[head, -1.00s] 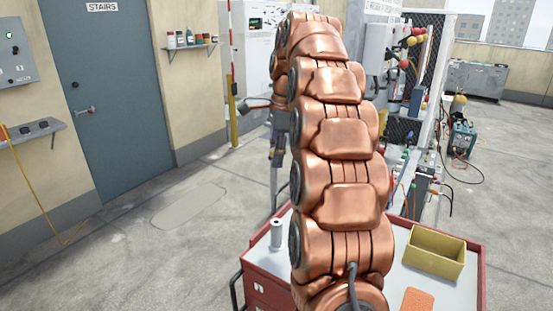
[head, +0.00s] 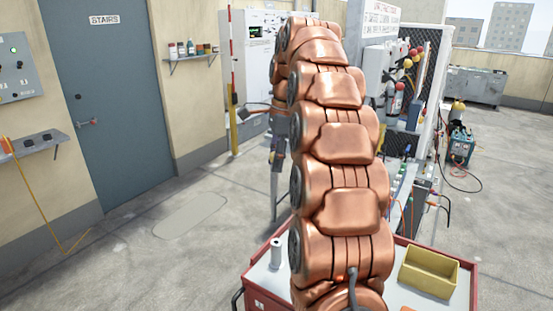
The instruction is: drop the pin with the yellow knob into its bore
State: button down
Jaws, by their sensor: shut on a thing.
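My gripper (head: 278,153) is a small dark shape pointing down, just left of my copper-coloured arm, in front of the white cabinets. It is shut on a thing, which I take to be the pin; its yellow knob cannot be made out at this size. A thin grey post (head: 274,197) shows below my gripper. I cannot tell whether the two touch. The bore cannot be made out, and my arm hides much of the middle of the view.
A red-edged cart (head: 474,285) stands close in front, with a yellow bin (head: 429,272) and a grey cylinder (head: 276,253) on top. Hoses and fittings (head: 400,190) crowd the right of my arm. Open floor (head: 130,265) lies left, before the blue door (head: 110,110).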

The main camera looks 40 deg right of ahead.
jog(key=shift+r+p, duration=1.55)
jog(key=shift+r, duration=0.2)
